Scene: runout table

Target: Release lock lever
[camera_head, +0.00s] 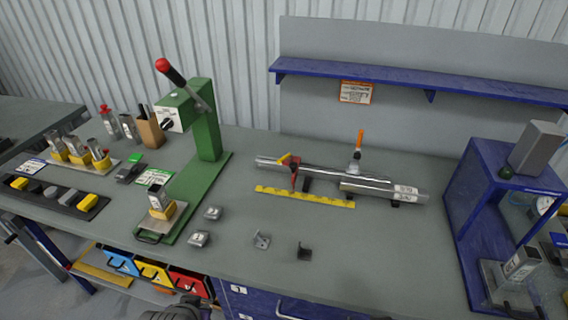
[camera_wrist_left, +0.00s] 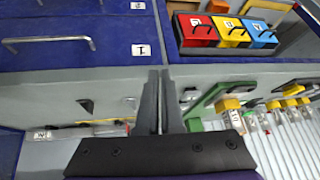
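A small lever with an orange handle (camera_head: 360,139) stands upright on a metal clamp (camera_head: 354,165) beside a polished shaft (camera_head: 318,171). A second lever with a red knob (camera_head: 170,72) tilts up from the green press (camera_head: 208,132). I cannot tell from the pictures which one is the lock lever. My left gripper (camera_head: 185,307) is low at the front edge of the table, apart from both levers. In the left wrist view its fingers (camera_wrist_left: 160,76) are together with nothing seen between them. My right gripper is not in view.
Small metal blocks (camera_head: 199,238) and brackets (camera_head: 261,239) lie near the front. A yellow scale strip (camera_head: 305,197) lies before the shaft. A blue stand (camera_head: 460,215) is at the right. Coloured bins (camera_head: 154,272) hang below the front edge. The front middle tabletop is mostly clear.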

